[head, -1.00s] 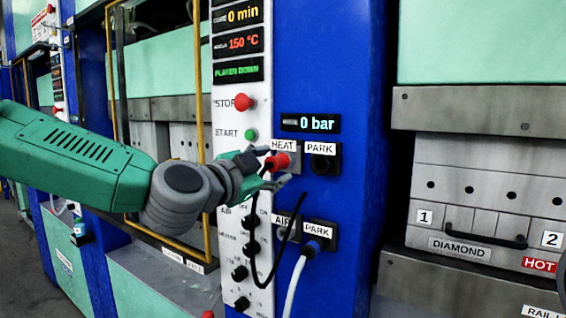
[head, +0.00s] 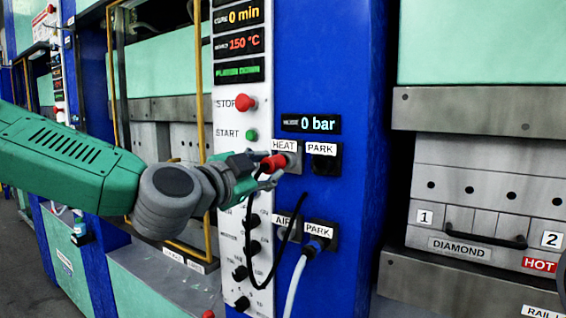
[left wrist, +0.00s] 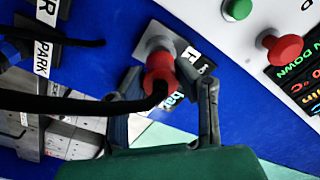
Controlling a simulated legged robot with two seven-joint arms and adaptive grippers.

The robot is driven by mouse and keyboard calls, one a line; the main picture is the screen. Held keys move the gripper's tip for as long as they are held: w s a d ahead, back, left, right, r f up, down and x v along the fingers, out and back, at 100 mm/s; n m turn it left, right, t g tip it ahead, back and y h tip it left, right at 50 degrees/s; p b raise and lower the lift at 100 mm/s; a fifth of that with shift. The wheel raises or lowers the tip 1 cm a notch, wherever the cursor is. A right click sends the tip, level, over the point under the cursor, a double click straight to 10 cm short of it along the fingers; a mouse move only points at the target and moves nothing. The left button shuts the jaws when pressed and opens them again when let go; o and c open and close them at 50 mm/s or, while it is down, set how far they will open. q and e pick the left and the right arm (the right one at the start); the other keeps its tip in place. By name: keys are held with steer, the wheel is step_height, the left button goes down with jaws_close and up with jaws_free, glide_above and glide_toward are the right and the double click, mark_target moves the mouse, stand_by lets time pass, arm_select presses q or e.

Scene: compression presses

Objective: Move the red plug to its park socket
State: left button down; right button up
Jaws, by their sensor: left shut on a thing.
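The red plug (head: 271,164) is at the grey HEAT socket (head: 291,154) on the blue column, with its black cable hanging below. My left gripper (head: 266,171) is shut on the plug, its fingers on either side. In the left wrist view the red plug (left wrist: 159,70) lies between the fingers (left wrist: 166,88), in front of the grey socket plate (left wrist: 157,42). I cannot tell whether its tip is still inside the socket. The black park socket (head: 324,160) is empty, just right of HEAT under a PARK label. My right gripper is not in view.
Below are the AIR socket (head: 286,228) and a second PARK socket holding a blue plug (head: 313,245) with a white hose. The white control panel (head: 233,180) with a red STOP button (head: 244,102) and knobs stands left. The press (head: 485,190) is right.

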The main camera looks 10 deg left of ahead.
arm_select(q)
steer(key=shift+s+a, duration=0.15)
steer(key=shift+s, duration=0.25)
steer(key=shift+s+a, duration=0.1)
steer(key=shift+s, duration=0.1)
stand_by(0.5)
steer(key=shift+v, duration=2)
